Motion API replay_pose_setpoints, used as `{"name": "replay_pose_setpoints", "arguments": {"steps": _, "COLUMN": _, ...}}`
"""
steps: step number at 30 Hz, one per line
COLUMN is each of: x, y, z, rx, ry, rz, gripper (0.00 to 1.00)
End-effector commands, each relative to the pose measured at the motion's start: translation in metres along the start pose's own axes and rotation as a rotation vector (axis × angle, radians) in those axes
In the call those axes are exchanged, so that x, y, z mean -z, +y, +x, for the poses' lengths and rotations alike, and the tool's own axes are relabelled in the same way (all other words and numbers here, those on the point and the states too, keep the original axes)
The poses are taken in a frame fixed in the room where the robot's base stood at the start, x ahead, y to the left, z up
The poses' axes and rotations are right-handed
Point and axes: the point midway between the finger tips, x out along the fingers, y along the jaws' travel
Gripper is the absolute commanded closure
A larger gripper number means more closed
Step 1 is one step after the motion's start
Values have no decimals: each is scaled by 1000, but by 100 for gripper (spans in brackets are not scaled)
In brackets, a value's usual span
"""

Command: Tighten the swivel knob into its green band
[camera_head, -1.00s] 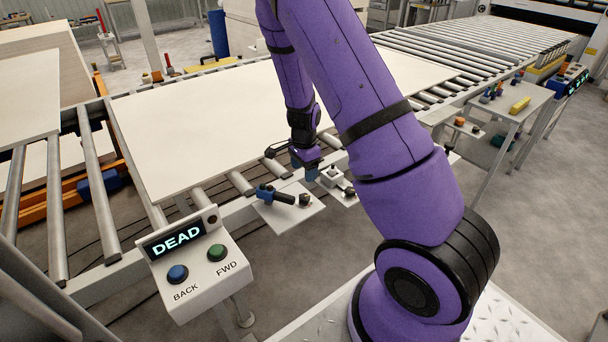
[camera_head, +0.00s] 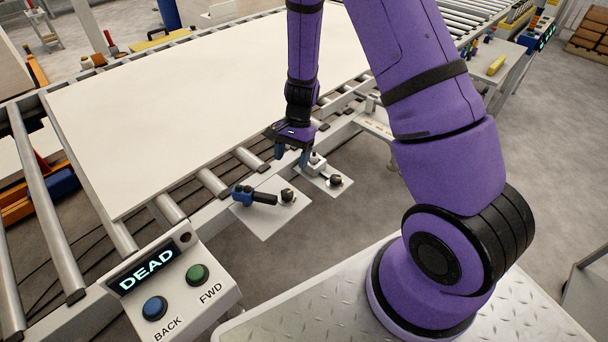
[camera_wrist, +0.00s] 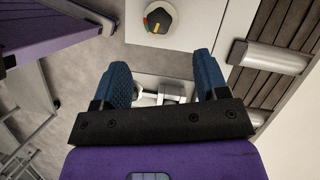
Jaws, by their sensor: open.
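In the wrist view a black knob (camera_wrist: 158,18) sits on a pale plate at the top centre, with red, yellow and green marks around it. Its exact setting is too small to read. In the head view two small black knobs show, one on the left plate (camera_head: 288,196) and one on the right plate (camera_head: 336,181). I cannot tell which matches the wrist view. My gripper (camera_head: 292,155) points down with its blue fingers apart and empty, beside a white swivel fitting (camera_head: 316,162). In the wrist view the fitting shows partly between the fingers (camera_wrist: 160,64).
A blue-and-black lever (camera_head: 253,195) lies on the left plate. A control box (camera_head: 180,290) reading DEAD, with BACK and FWD buttons, stands lower left. A large white board (camera_head: 190,110) lies on the rollers behind my gripper.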

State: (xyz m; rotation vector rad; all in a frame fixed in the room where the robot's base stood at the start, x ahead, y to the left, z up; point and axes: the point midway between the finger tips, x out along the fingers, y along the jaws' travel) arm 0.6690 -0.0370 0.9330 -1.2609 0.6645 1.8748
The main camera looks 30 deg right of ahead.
Motion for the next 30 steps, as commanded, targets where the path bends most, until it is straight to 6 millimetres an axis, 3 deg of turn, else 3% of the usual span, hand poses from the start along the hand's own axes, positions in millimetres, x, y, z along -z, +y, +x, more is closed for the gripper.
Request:
{"name": "replay_pose_setpoints", "arguments": {"steps": 5, "x": -4, "y": -1, "z": 11, "rx": -4, "ry": -12, "rz": -21, "gripper": 33}}
{"name": "replay_pose_setpoints", "arguments": {"steps": 21, "x": -4, "y": -1, "z": 96, "rx": -3, "ry": -10, "rz": -17, "gripper": 33}}
{"name": "replay_pose_setpoints", "arguments": {"steps": 30, "x": -4, "y": -1, "z": 109, "rx": -2, "ry": -8, "rz": -17, "gripper": 33}}
